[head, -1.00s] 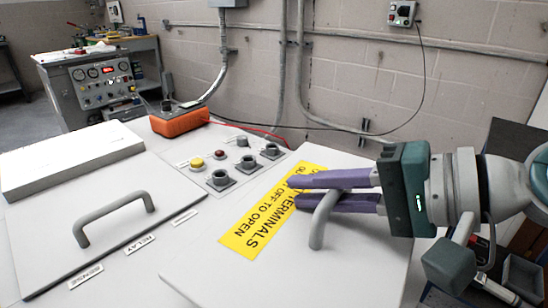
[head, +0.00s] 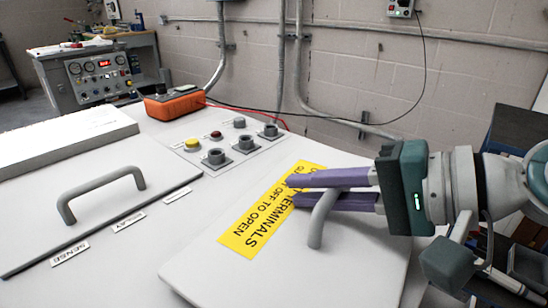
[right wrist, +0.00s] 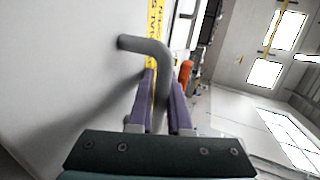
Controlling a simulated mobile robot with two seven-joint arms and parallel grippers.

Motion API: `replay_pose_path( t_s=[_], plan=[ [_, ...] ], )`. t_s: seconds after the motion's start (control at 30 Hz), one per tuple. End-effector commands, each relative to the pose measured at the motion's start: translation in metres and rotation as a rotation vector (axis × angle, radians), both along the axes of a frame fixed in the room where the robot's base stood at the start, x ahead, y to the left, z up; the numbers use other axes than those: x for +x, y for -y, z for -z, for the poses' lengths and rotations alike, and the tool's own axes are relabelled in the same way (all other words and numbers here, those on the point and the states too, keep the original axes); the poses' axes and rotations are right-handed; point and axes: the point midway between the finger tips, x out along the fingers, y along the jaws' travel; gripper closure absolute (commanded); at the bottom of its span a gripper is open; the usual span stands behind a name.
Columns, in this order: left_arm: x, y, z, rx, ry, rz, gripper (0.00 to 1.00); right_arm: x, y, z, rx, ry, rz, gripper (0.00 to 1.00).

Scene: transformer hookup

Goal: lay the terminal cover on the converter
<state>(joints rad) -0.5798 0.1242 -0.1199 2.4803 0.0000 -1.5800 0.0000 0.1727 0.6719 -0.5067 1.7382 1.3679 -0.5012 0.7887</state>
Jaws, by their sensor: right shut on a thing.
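The terminal cover (head: 290,278) is a flat pale panel with a yellow warning label (head: 250,228) and a grey bar handle (head: 318,222). My right gripper (head: 292,190) has its purple fingers shut on that handle. In the right wrist view the handle (right wrist: 142,44) runs between the fingers and the cover (right wrist: 60,75) lies to the left. The converter seems to be the white cabinet (head: 150,262) left of and behind the cover. The cover overlaps it in the picture; whether they touch I cannot tell. My left gripper is out of view.
On the cabinet are another grey handle (head: 100,180), labels, a yellow button (head: 192,144) and several grey sockets. An orange meter (head: 173,103) with a red lead stands at the back. A white block (head: 60,143) lies at the left. A workbench (head: 95,75) stands far left.

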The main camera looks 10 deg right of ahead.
Motion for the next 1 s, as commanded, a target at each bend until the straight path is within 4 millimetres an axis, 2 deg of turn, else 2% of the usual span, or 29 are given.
replay_pose_path(
  t_s=[0.63, 0.67, 0.9, 0.97, 1.0],
  plan=[
    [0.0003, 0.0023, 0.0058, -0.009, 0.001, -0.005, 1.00, 0.0010, -0.0002, 0.0054, 0.003, 0.005, 0.001, 1.00],
    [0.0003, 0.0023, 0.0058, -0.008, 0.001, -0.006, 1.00, 0.0010, -0.0002, 0.0054, 0.003, 0.005, 0.001, 0.82],
    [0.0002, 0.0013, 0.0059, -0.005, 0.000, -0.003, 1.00, 0.0006, -0.0001, 0.0061, 0.002, 0.002, 0.001, 0.55],
    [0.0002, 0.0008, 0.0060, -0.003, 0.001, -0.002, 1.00, 0.0004, -0.0001, 0.0064, 0.002, 0.002, 0.001, 0.48],
    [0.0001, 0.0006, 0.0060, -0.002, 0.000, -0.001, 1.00, 0.0004, -0.0001, 0.0067, 0.001, 0.002, 0.001, 0.48]
  ],
)
